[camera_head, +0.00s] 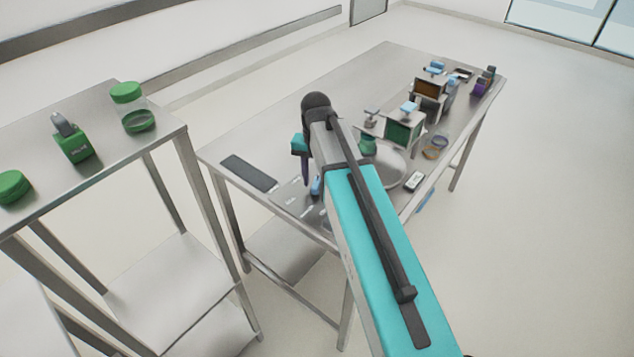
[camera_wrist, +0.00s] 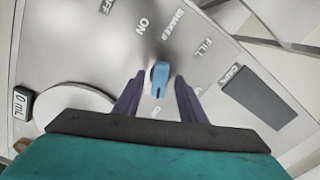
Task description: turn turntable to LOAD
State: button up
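A blue lever (camera_wrist: 160,76) stands on the table's labelled panel (camera_head: 292,197). It also shows in the head view (camera_head: 316,186). Around it in the wrist view I read ON, SHAKER, FILL and a partly cut-off OFF; other lettering is partly hidden or blurred. No LOAD label is legible. My gripper (camera_wrist: 158,84) is open, its two dark fingers on either side of the lever with gaps; I cannot tell the height between them. In the head view my gripper (camera_head: 304,172) points down near the panel. A round grey disc (camera_head: 400,168), which looks like the turntable, is partly behind my arm.
A dark pad (camera_head: 248,172) lies left of the panel. A small 0 mL display (camera_head: 414,181) sits beside the disc. Devices with screens (camera_head: 404,131) crowd the table's right side. A separate table (camera_head: 95,165) at left holds green-lidded items. The main table's far left is clear.

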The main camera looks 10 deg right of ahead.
jog(key=shift+f, duration=0.15)
grip_shut()
jog(key=shift+n, duration=0.4)
jog(key=n+p, duration=0.1)
jog(key=n, duration=0.5)
jog(key=shift+w, duration=0.1)
jog(key=n, duration=0.6)
dwell(0.5)
grip_release()
